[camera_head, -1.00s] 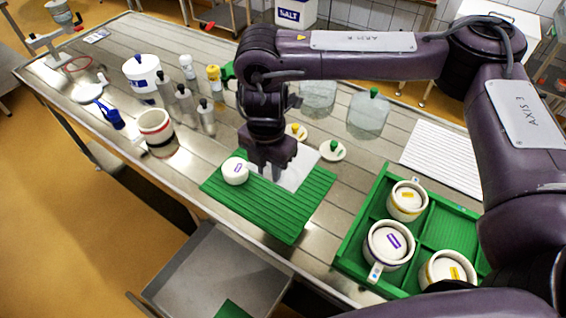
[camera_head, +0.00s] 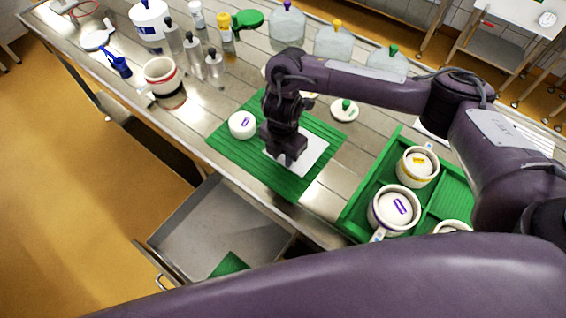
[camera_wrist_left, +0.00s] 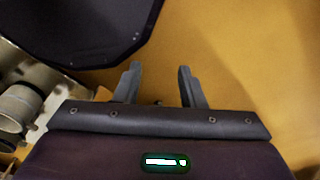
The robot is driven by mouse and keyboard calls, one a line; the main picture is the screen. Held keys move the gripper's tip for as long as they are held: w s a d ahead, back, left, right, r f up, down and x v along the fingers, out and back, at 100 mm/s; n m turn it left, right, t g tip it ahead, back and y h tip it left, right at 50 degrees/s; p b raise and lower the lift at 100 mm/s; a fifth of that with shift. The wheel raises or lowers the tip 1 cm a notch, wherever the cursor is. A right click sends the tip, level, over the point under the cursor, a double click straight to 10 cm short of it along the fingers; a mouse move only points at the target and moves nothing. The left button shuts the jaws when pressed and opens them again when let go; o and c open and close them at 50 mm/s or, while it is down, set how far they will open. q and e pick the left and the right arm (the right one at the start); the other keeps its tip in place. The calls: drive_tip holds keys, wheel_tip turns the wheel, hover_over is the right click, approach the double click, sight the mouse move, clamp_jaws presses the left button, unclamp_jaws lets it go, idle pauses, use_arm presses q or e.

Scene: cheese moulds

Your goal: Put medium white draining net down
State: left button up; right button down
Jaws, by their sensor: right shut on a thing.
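The white draining net (camera_head: 313,151) is a flat white square on the ribbed green mat (camera_head: 240,163). My right gripper (camera_head: 287,161) is over the net's left part, pointing down, and is shut on it; the fingertips and the gripped edge are mostly hidden. The net looks flat on or just above the mat; the gap cannot be told. A round white cheese (camera_head: 242,125) with a purple mark sits on the mat to the left of the gripper. My left gripper (camera_wrist_left: 158,88) is open and empty above the yellow floor in the left wrist view.
A green crate (camera_head: 352,217) at right holds white moulds with yellow (camera_head: 418,166) and purple (camera_head: 394,208) marks. A green-knobbed lid (camera_head: 345,110) lies behind the mat. Bottles and a red-banded pot (camera_head: 162,77) stand at left. A grey drawer (camera_head: 205,225) is open below the front edge.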

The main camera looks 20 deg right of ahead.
sight(283, 164)
drive_tip(key=shift+a+f, duration=0.1)
drive_tip(key=shift+f, duration=0.2)
wheel_tip(283, 164, down, 4)
drive_tip(key=shift+r+b, duration=0.25)
drive_tip(key=shift+b, duration=0.1)
drive_tip(key=c, duration=1.2)
unclamp_jaws()
drive_tip(key=shift+f, duration=0.1)
